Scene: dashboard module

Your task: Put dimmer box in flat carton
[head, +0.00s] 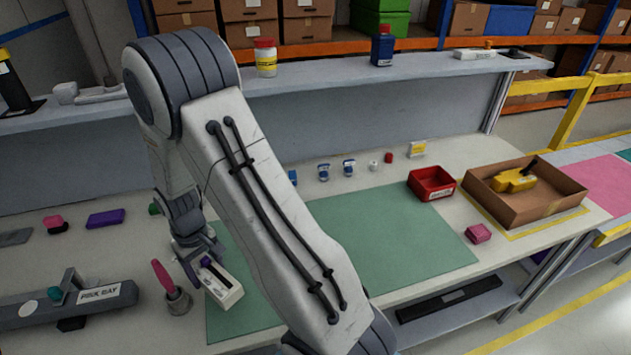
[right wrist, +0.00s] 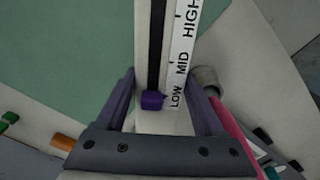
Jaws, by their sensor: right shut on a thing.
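The dimmer box (head: 222,286) is a long pale box with a dark slot and a LOW, MID, HIGH scale. It is at the left edge of the green mat; I cannot tell whether it touches the table. My right gripper (head: 200,262) is shut on it. In the right wrist view, the dimmer box (right wrist: 182,60) runs between the fingers of my right gripper (right wrist: 165,105), with its purple slider at LOW. The flat carton (head: 470,201) is an open brown box at the right, holding a yellow tool (head: 515,181). My left gripper is out of view.
A cup with a pink-handled tool (head: 179,300) stands close left of the dimmer box, beside the PINK BAY fixture (head: 90,298). A red bin (head: 431,184) and a pink block (head: 478,233) are near the carton. Much of the green mat (head: 400,240) is clear.

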